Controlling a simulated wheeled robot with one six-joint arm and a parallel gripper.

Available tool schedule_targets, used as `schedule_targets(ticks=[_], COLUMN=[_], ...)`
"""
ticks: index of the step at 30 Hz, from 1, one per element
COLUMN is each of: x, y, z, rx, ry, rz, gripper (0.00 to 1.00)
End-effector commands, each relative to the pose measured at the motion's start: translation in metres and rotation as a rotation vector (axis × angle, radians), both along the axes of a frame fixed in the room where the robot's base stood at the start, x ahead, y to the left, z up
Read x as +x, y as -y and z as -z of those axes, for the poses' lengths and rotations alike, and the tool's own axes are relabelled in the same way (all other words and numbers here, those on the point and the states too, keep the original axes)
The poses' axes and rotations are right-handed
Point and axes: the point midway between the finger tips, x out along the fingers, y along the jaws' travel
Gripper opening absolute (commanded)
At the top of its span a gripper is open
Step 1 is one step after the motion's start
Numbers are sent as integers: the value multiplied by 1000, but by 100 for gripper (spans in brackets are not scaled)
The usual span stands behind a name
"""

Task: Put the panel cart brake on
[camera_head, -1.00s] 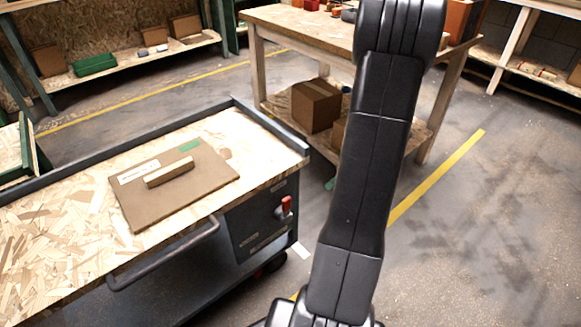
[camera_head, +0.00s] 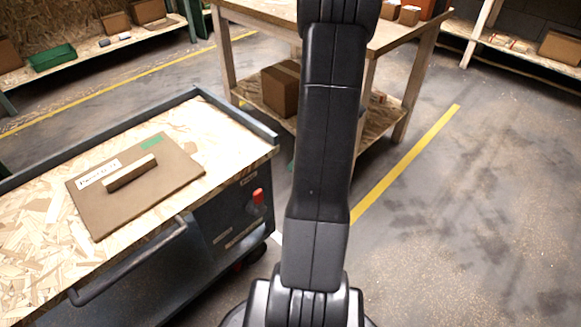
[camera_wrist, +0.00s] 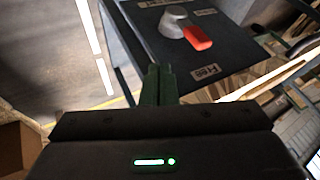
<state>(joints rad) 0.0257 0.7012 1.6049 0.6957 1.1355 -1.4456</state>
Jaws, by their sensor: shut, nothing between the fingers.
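The panel cart (camera_head: 262,130) stands at the left in the head view, its dark end panel facing my arm. A red brake lever (camera_head: 258,197) sits on that end panel. In the wrist view the red lever (camera_wrist: 197,38) points down and right from a grey hub (camera_wrist: 174,21). A white label reading "Free" (camera_wrist: 204,73) lies below the lever's tip, and another label is partly visible at the top edge. My gripper (camera_wrist: 159,84) is shut and empty. Its dark green fingers are in front of the end panel, apart from the lever. The head view does not show the gripper.
A brown panel (camera_head: 100,205) with a block on it lies on the cart's chipboard top. A cart handle (camera_head: 130,262) juts from the near side. A wooden workbench (camera_head: 270,18) with boxes stands behind my arm. Open floor (camera_head: 480,220) lies to the right.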

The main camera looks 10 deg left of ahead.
Motion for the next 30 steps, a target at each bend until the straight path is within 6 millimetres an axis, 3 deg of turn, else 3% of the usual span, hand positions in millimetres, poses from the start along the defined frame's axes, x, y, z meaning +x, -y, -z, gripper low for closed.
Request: schedule_targets(ticks=[3, 10, 18, 30], x=[-5, -11, -38, -42], y=[-16, -45, -65, -69], z=[25, 64, 61, 60], rx=[0, 0, 0, 0], ry=[-4, -4, 1, 0], rz=[-3, -2, -1, 0], gripper=[0, 0, 0, 0])
